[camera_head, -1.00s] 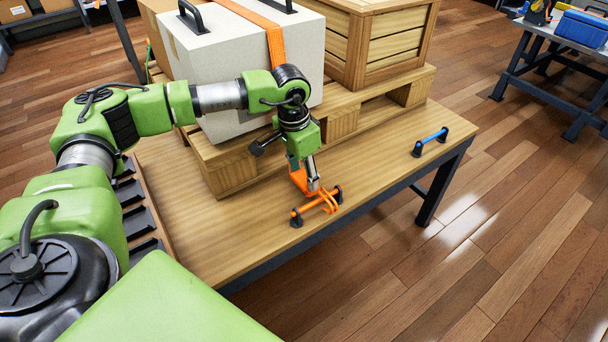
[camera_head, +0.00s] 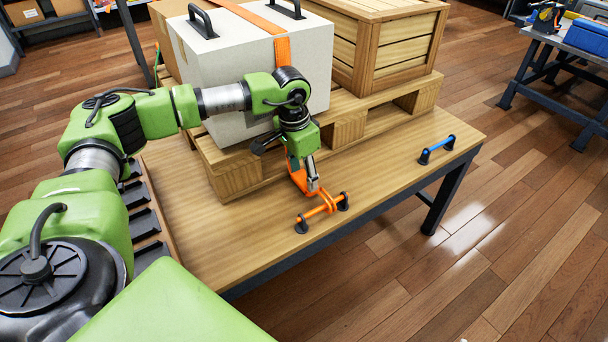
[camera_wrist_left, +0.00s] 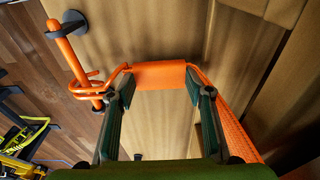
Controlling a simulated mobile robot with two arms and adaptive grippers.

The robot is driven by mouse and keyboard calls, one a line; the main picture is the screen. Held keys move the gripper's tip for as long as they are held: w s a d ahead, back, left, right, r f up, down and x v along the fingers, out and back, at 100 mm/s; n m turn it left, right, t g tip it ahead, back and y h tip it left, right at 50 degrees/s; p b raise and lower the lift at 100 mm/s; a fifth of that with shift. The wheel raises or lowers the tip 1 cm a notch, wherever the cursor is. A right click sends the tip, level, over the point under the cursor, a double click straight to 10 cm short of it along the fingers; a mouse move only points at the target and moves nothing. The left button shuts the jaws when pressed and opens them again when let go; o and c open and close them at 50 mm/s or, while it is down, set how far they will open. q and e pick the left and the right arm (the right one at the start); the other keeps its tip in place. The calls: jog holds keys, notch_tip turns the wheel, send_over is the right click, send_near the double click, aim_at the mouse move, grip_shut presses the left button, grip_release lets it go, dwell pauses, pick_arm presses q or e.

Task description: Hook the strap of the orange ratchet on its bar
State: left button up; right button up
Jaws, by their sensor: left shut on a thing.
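The orange bar (camera_head: 312,214) stands between two black posts near the front edge of the table; it also shows in the wrist view (camera_wrist_left: 68,48). My left gripper (camera_head: 312,186) is just behind it, toward the white box. In the wrist view my left gripper (camera_wrist_left: 160,82) is shut on the orange hook (camera_wrist_left: 160,75) at the strap's end. The hook's prongs reach to the bar and appear to curl around it. The orange strap (camera_wrist_left: 235,130) runs back from the hook; its upper part (camera_head: 282,50) lies over the white box. No ratchet can be made out. My right gripper is not in view.
The white box (camera_head: 235,60) with black handles and a wooden crate (camera_head: 385,50) stand on a pallet (camera_head: 345,132) behind the gripper. A blue bar (camera_head: 437,149) on black posts is at the table's right. The table (camera_head: 385,170) is clear between the bars.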

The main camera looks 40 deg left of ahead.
pick_arm(q)
jog(key=shift+a, duration=0.15)
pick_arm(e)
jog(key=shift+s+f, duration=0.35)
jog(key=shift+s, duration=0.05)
pick_arm(q)
jog(key=o, duration=1.3)
jog(key=shift+c, duration=0.2)
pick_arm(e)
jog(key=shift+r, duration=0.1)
pick_arm(q)
jog(key=r, duration=0.8)
jog(key=shift+s+a, duration=0.3)
jog(key=shift+s, duration=0.05)
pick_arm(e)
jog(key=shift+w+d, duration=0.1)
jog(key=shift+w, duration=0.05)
pick_arm(q)
jog(key=shift+r, duration=0.15)
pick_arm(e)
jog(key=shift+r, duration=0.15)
